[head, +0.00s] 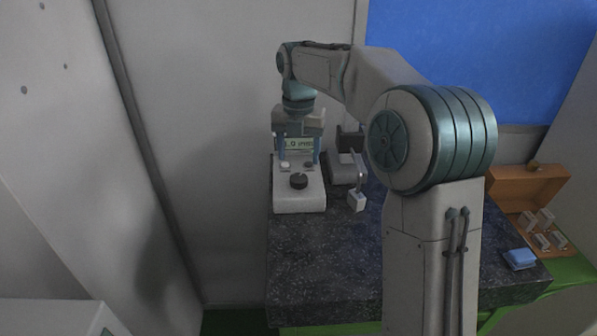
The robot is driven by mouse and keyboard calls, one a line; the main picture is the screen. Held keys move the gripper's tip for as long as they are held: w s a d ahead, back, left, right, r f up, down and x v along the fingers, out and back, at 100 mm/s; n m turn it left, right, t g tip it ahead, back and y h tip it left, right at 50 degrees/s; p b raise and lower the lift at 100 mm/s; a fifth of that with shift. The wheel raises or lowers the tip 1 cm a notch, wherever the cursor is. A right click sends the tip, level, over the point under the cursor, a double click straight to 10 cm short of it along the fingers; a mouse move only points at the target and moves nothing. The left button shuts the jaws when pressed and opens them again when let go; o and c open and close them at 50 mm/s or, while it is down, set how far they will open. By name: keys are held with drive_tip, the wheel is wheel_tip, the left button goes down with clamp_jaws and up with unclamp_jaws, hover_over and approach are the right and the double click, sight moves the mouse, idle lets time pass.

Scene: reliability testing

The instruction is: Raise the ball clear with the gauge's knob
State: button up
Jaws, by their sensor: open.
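The gauge (300,202) is a pale grey box at the back left of the dark speckled bench, with a lit display (300,143) at its rear. Its black round knob (299,181) sits on the top face, towards the front. My gripper (299,163) points down over the gauge, its two blue fingers apart and nothing visible between them. The fingers look to be behind the knob in this view; whether they touch the gauge, I cannot tell. I cannot make out a ball.
A darker grey device (343,170) stands right of the gauge, with a small white block (357,202) before it. An open orange case (527,190) holds several small pale pieces. A blue item (519,259) lies near it. The bench's front left (318,262) is clear.

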sight(298, 178)
wheel_tip(298, 178, down, 7)
drive_tip(key=shift+r+p, duration=0.2)
drive_tip(key=shift+p, duration=0.25)
drive_tip(key=c, duration=1)
